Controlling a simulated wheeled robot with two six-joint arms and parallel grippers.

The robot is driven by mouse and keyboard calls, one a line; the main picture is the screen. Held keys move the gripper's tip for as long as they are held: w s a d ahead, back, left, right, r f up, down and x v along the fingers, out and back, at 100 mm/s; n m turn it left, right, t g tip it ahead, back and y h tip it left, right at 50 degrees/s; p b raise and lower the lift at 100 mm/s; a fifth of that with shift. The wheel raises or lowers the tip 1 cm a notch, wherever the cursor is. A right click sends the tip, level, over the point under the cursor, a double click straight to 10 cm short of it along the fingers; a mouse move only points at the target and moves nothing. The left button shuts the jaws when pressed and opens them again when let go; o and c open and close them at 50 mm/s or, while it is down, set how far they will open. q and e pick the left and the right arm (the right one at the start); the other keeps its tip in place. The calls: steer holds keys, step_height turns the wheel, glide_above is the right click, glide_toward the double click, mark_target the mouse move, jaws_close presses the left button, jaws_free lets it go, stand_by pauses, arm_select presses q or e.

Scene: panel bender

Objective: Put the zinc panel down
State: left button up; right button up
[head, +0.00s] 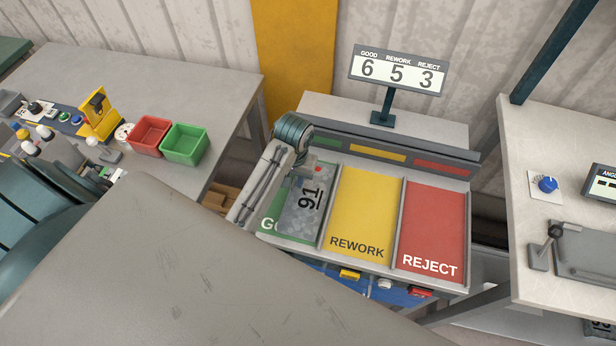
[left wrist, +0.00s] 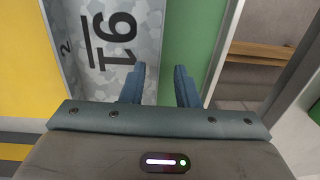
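The zinc panel (head: 303,222), grey and mottled with a black "91", lies over the green GOOD lane (head: 269,228) of the sorting bench. In the left wrist view the panel (left wrist: 145,30) has its long edge beside a bare green strip (left wrist: 189,35). My left gripper (head: 304,174) is at the panel's far part in the head view. Its two fingers (left wrist: 160,86) stand apart, one over the panel and one over the green strip, with the panel's edge between them. They do not appear closed on it. My right gripper is not in view.
The yellow REWORK lane (head: 361,210) and red REJECT lane (head: 433,225) are empty, with raised dividers between lanes. A counter sign (head: 398,70) reads 6, 5, 3. Red (head: 151,136) and green (head: 184,144) bins stand on the left table. Another bench (head: 560,130) stands right.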

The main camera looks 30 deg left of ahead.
arm_select(q)
steer(key=shift+s+d, duration=0.1)
steer(key=shift+d, duration=0.1)
steer(key=shift+f, duration=0.1)
jaws_close()
